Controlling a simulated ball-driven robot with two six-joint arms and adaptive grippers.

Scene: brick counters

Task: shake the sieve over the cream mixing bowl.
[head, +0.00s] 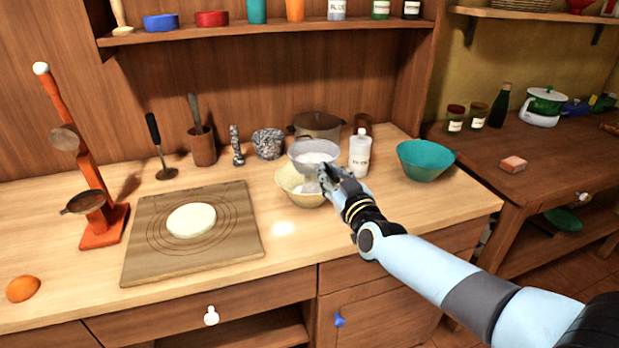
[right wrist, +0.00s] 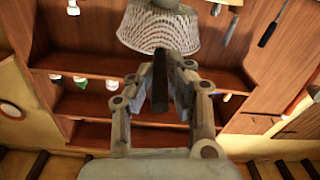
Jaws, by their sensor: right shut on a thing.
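The sieve (head: 312,153) is a pale grey mesh bowl with some white stuff in it. It is above the cream mixing bowl (head: 291,190), which stands on the wooden counter. My right gripper (head: 327,178) is shut on the sieve's handle and comes in from the right, just over the bowl's right side. In the right wrist view the sieve (right wrist: 157,30) shows as perforated mesh beyond the fingers (right wrist: 160,75). The sieve and gripper hide part of the bowl, and I cannot tell how much is inside it. My left gripper is not in view.
A white bottle (head: 359,155) stands close right of the sieve, and a teal bowl (head: 426,162) farther right. A dark pot (head: 318,124) and a stone mortar (head: 268,143) stand behind. A wooden board (head: 150,240) with pale dough (head: 191,220) lies left. The counter front is clear.

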